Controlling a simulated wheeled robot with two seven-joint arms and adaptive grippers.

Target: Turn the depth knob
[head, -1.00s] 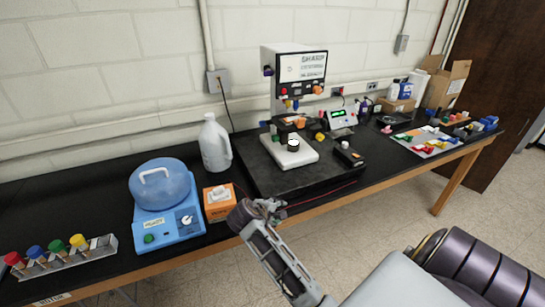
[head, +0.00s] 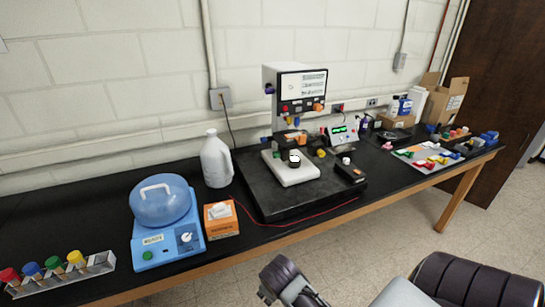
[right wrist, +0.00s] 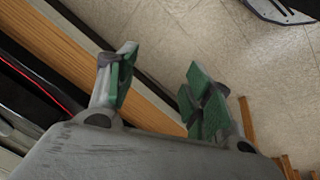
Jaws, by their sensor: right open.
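I cannot read which one is the depth knob. My right gripper (right wrist: 160,72) is open and empty, its green-padded fingers over the table's front edge and the floor. In the head view my right arm is low in front of the table, apart from the machine. My left gripper is out of view.
A red cable (head: 300,219) runs along the black base plate (head: 290,205). A parts tray (head: 432,160) lies at right.

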